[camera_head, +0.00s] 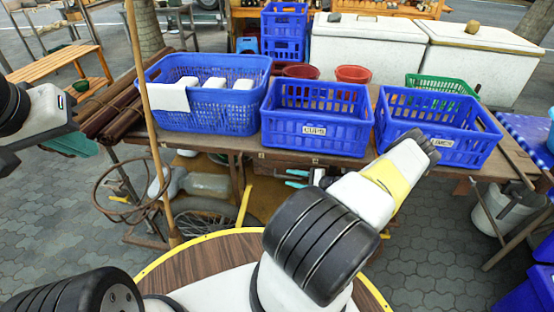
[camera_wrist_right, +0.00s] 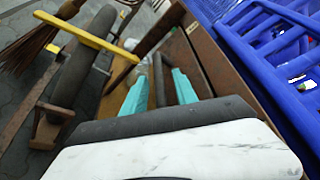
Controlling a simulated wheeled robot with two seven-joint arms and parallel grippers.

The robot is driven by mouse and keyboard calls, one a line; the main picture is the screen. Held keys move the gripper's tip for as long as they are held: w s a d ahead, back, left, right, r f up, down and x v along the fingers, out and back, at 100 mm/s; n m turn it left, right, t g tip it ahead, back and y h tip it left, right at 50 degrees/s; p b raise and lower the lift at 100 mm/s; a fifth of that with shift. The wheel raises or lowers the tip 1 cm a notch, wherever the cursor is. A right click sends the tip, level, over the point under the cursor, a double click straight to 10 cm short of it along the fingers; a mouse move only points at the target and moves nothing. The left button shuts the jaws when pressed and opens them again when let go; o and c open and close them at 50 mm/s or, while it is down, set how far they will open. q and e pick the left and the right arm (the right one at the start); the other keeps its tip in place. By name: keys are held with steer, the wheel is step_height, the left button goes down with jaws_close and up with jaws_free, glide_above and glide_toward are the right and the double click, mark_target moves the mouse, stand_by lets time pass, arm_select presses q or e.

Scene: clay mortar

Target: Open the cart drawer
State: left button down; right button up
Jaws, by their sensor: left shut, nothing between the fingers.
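The wooden cart (camera_head: 245,147) stands ahead with crates on its top, and its brown wood also shows in the right wrist view (camera_wrist_right: 212,58). A drawer front or handle cannot be clearly told apart in the shade under the top. My right gripper (camera_head: 289,178) is just under the cart's front edge, partly hidden by my right arm. In the right wrist view its two teal fingers (camera_wrist_right: 160,76) are apart, close to the brown wood; a grip on anything is not visible. My left gripper (camera_head: 84,148) is shut and empty at the far left, away from the cart.
Blue crates (camera_head: 200,118), (camera_head: 308,139), (camera_head: 448,158) stand along the cart top, with red bowls (camera_head: 353,74) behind. A wooden pole (camera_head: 146,110) and a rusty ring (camera_head: 118,207) are at left. A white bucket (camera_head: 507,214) stands at right.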

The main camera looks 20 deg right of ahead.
jaws_close()
stand_by(1.4)
